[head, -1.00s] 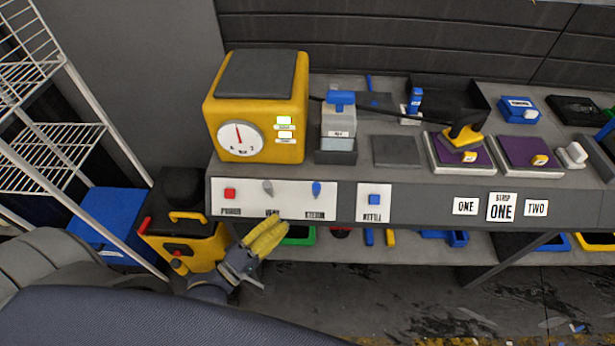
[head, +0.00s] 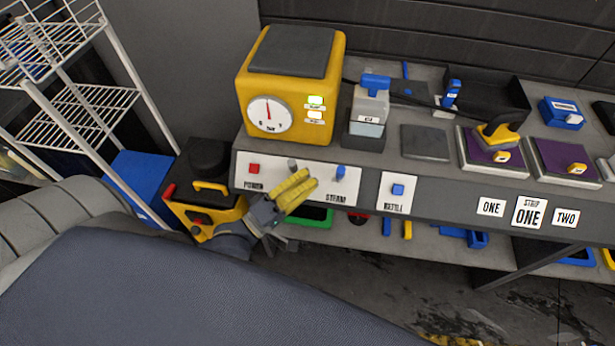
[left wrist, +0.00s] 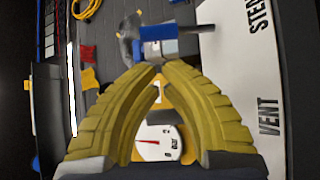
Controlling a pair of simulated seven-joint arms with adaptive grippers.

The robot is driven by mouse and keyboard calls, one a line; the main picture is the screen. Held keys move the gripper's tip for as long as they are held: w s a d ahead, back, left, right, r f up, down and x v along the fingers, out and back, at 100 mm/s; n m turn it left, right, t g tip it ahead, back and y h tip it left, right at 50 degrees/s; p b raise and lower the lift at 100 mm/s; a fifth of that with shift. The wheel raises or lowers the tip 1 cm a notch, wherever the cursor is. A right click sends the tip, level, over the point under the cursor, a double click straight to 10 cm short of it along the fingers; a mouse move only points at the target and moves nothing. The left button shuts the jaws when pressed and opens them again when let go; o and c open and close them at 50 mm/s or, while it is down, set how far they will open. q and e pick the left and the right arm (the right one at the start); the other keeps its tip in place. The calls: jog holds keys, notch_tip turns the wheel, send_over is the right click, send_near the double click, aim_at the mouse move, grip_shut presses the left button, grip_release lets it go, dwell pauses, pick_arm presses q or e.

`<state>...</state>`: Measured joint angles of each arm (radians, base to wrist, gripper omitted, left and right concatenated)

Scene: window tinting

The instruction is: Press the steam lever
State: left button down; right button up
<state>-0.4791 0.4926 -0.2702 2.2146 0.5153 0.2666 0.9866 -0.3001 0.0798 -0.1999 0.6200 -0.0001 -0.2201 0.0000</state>
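The steam lever (head: 340,172) is a small blue knob above the STEAM label on the white front panel (head: 268,190). My left gripper (head: 312,180) is in front of the panel, its yellow fingers pointing up and right, just left of the lever. In the head view I see a small gap between fingertips and lever. In the left wrist view the fingertips (left wrist: 157,68) come together with nothing held between them. The VENT and STEAM labels show at right there. The gripper hides the VENT label in the head view. My right gripper is not in view.
A yellow steamer box (head: 290,90) with a gauge and lit indicator stands above. A wire rack (head: 85,100) is at left.

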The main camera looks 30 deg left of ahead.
aim_at(340, 176)
pick_arm(q)
jog(key=shift+x, duration=3.7)
jog(key=shift+d, duration=0.1)
